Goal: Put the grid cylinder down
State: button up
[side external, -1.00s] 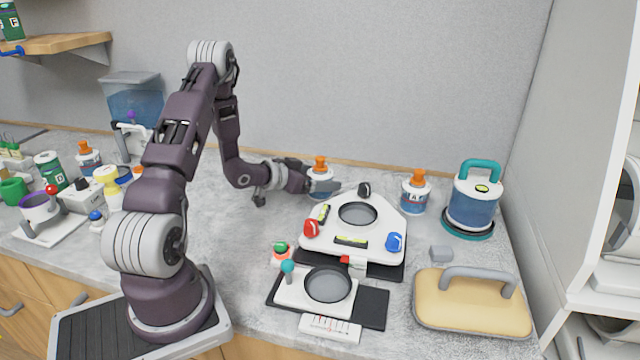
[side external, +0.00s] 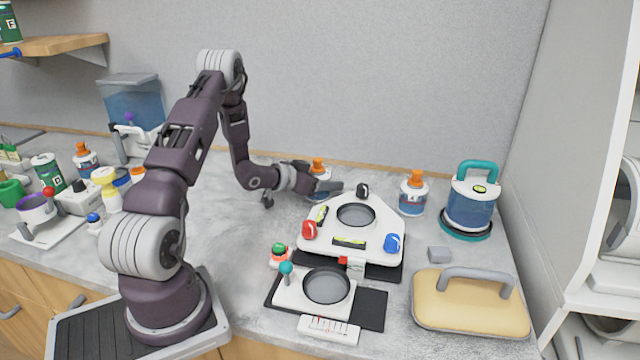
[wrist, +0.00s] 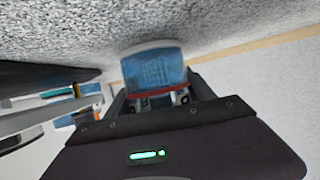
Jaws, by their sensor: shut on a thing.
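The grid cylinder is most likely the blue and white bottle with an orange cap (side external: 317,168), whose blue side shows a pale grid pattern in the wrist view (wrist: 156,70). My gripper (side external: 322,190) is shut on it, with the arm reaching in from the left. The bottle is upright behind the white triangular plate. In the wrist view it appears upside down, its white base toward the grey counter. My fingers hide part of the bottle in the side view, and I cannot tell whether its base touches the counter.
The white triangular plate (side external: 325,238) with coloured knobs stands just in front of my gripper. A similar orange-capped bottle (side external: 412,195) and a blue canister (side external: 468,208) stand to the right. Clear grey counter (side external: 220,215) lies left of the plate.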

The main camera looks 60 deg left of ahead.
notch_tip(320, 180, up, 10)
jog(key=shift+d+f, duration=0.1)
jog(key=shift+d, duration=0.05)
jog(key=d+r+m+h, duration=0.3)
jog(key=d+r+h, duration=0.1)
jog(key=d, duration=0.8)
jog(key=r+m+h, duration=0.1)
jog(key=m+h, duration=0.2)
send_over(367, 220)
jog(key=shift+g, duration=0.3)
notch_tip(367, 220, down, 9)
jog(key=shift+f, duration=0.1)
jog(key=shift+w+f, duration=0.1)
jog(key=shift+f, duration=0.1)
jog(key=o, duration=1.7)
jog(key=shift+f, duration=0.1)
